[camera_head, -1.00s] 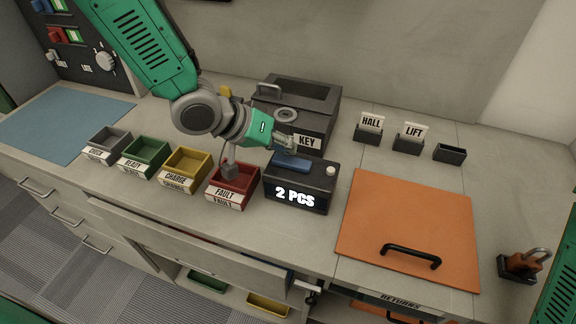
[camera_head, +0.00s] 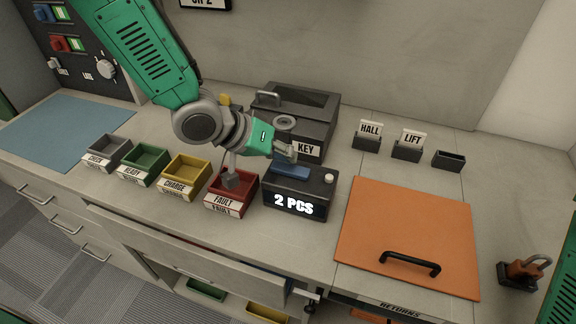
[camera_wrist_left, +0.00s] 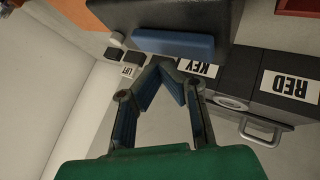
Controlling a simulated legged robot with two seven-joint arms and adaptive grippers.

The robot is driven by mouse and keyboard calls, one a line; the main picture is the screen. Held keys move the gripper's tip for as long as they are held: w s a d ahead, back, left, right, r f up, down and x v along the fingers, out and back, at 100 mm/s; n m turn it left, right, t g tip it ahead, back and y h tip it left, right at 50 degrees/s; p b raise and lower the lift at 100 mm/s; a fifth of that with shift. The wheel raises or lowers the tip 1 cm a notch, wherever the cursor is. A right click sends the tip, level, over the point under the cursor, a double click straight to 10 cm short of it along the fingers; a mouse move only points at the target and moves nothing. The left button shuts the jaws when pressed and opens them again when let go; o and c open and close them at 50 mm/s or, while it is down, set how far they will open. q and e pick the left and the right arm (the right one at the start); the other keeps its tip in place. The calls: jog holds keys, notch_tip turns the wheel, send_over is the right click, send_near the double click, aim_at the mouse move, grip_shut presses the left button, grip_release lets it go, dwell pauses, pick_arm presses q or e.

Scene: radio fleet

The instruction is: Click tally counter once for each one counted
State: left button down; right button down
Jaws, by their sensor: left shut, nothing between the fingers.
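The tally counter (camera_head: 296,204) is a dark box on the counter with a lit front reading "2 PCS". A blue bar (camera_head: 291,171) lies on its top, with a small white knob (camera_head: 329,178) at the right. My left gripper (camera_head: 292,156) is shut and empty, just behind and slightly above the blue bar. In the left wrist view the shut fingertips (camera_wrist_left: 162,68) are near the blue bar (camera_wrist_left: 174,44), and contact cannot be told. The red FAULT bin (camera_head: 231,196) stands left of the counter, with a grey piece of my arm or an object over it.
Grey, green and yellow bins (camera_head: 185,178) line up at the left. A dark KEY box (camera_head: 312,120) stands behind the tally counter. An orange panel (camera_head: 408,225) with a black handle lies at the right. HALL and LIFT holders (camera_head: 407,148) are at the back right.

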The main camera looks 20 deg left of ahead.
pick_arm(q)
jog(key=shift+d+r, duration=0.1)
jog(key=shift+d, duration=0.45)
jog(key=shift+a+f, duration=0.45)
jog(key=shift+a, duration=0.3)
pick_arm(e)
jog(key=shift+d, duration=0.1)
pick_arm(q)
jog(key=shift+d, duration=0.4)
pick_arm(e)
jog(key=shift+d+f, duration=0.1)
jog(key=shift+d, duration=0.2)
